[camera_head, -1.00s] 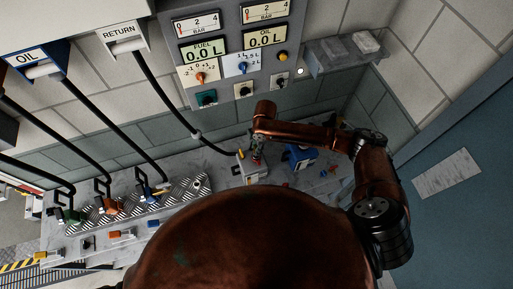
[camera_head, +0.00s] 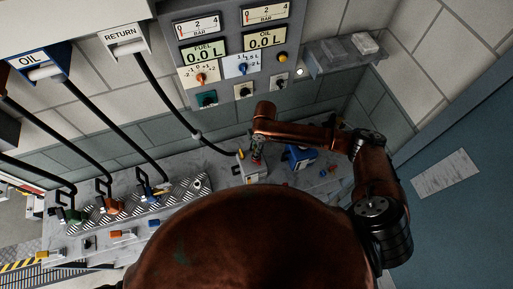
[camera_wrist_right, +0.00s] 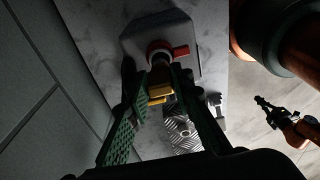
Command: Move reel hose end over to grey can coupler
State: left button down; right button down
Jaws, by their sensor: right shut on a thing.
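The grey can (camera_head: 250,174) stands on the bench, and its top shows in the wrist view (camera_wrist_right: 190,33). Its coupler (camera_wrist_right: 158,50) has a red collar and a red lever. My right gripper (camera_wrist_right: 160,105) is directly at the coupler, shut on the reel hose end (camera_wrist_right: 160,92), whose yellow parts show between the fingers. The hose end lines up with the coupler; whether they touch is hidden. The black reel hose (camera_head: 166,95) runs down from the RETURN reel to the can. What seems to be my left gripper (camera_wrist_right: 268,106) is at the right of the wrist view.
A blue can (camera_head: 300,156) stands right of the grey can. Several nozzles on black hoses sit along the tread-plate rack (camera_head: 180,192) at left. The gauge panel (camera_head: 235,55) is on the wall behind, with a grey shelf (camera_head: 335,58) to its right.

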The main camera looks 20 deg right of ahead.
jog(key=shift+f+b, duration=0.45)
jog(key=shift+f, duration=1.2)
jog(key=c, duration=1.6)
grip_release()
notch_tip(320, 180, up, 12)
jog(key=d, duration=0.1)
jog(key=shift+d, duration=0.2)
